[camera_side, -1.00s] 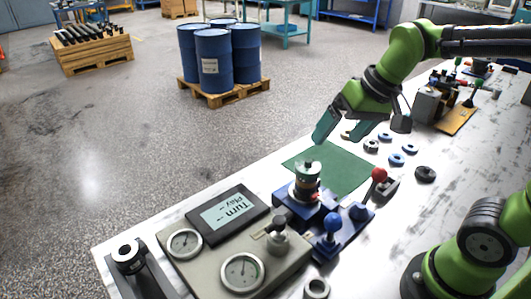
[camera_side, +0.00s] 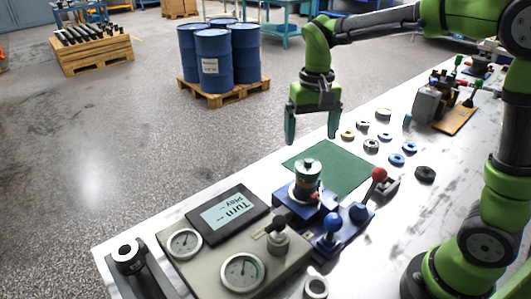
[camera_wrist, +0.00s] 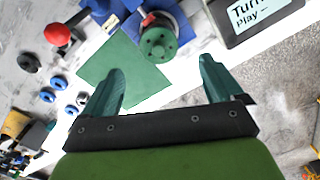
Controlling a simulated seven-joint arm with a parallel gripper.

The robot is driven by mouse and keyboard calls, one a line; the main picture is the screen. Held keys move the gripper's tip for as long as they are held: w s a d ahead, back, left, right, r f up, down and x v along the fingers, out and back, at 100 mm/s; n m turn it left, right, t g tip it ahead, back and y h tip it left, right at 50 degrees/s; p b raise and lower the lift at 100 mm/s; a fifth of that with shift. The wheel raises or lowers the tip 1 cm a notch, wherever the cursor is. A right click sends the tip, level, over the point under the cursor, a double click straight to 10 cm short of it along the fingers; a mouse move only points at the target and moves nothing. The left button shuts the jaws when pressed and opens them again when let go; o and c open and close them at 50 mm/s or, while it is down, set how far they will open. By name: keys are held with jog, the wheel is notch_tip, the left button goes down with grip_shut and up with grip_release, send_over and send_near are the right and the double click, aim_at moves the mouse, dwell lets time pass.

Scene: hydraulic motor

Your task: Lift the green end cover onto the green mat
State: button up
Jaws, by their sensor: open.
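The green end cover (camera_wrist: 158,42) shows in the wrist view as a round green disc with small holes, on top of the motor. In the side view the motor (camera_side: 307,176) stands upright on a blue fixture (camera_side: 288,205), with the cover (camera_side: 308,166) at its top. The green mat (camera_side: 345,172) lies flat on the table behind the fixture; it also shows in the wrist view (camera_wrist: 122,68). My gripper (camera_side: 313,138) is open and empty, pointing down, above and behind the motor. Its two teal fingers (camera_wrist: 162,85) are apart in the wrist view, with the cover beyond them.
A red-knobbed lever (camera_side: 379,175) and a blue knob (camera_side: 333,222) stand right of the motor. A panel with gauges and a screen (camera_side: 228,213) is at front left. Several rings (camera_side: 396,159) lie right of the mat. The mat looks bare.

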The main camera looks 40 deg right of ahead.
aim_at(308, 160)
notch_tip(308, 160, down, 9)
jog(key=shift+w+d+r, duration=0.1)
jog(key=shift+d+r, duration=0.05)
dwell(0.4)
jog(key=shift+c, duration=0.4)
jog(key=c, duration=1.2)
